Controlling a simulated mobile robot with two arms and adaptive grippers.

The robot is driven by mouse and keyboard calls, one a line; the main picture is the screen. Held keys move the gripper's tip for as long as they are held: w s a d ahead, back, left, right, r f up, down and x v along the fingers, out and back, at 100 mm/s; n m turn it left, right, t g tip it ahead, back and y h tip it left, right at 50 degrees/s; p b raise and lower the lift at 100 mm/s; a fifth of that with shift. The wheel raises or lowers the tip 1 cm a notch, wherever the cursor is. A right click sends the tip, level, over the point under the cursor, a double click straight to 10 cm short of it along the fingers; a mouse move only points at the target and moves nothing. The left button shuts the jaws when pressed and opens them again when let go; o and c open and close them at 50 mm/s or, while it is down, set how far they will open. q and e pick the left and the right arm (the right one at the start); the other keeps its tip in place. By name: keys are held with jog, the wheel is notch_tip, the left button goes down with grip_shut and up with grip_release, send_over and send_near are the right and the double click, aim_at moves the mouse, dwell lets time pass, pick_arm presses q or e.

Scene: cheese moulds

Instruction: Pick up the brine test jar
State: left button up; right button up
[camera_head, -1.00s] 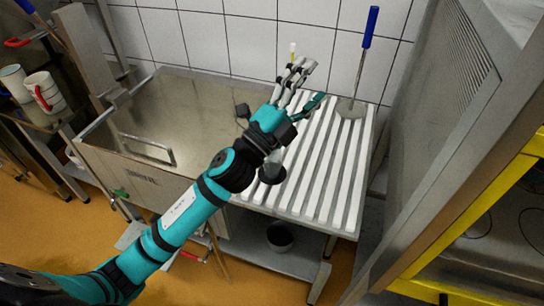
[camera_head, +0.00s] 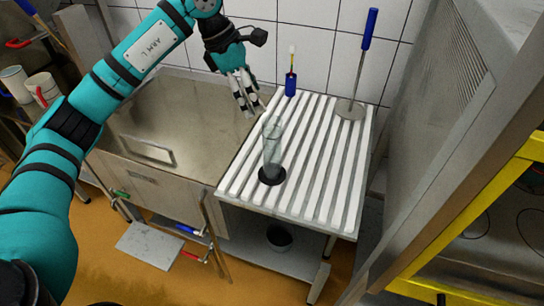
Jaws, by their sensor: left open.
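The brine test jar (camera_head: 272,146) looks like a tall clear cylinder with greyish contents and a dark round base. It stands upright on the white slatted rack, left of its middle. My left gripper (camera_head: 250,110) points down just above and left of the jar, over the border between the steel vat and the rack. It is open and empty, apart from the jar. My right gripper is not in view.
The steel vat (camera_head: 185,120) is to the left. A metal panel (camera_head: 430,130) bounds the right.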

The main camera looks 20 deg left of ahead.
aim_at(278, 136)
pick_arm(q)
jog(key=p+x, duration=0.2)
jog(key=x, duration=0.6)
jog(key=shift+d+f, duration=0.2)
jog(key=shift+f, duration=0.1)
jog(key=shift+w+d+f+p, duration=0.15)
jog(key=shift+d+f+p, duration=0.15)
jog(key=shift+f+p, duration=0.2)
jog(key=p+x, duration=0.1)
jog(key=x, duration=0.2)
jog(key=shift+w+d+f, duration=0.15)
jog(key=shift+f, duration=0.1)
jog(key=shift+w+d+f, duration=0.1)
jog(key=shift+f, duration=0.25)
jog(key=shift+c, duration=0.4)
jog(key=shift+r, duration=0.1)
grip_shut()
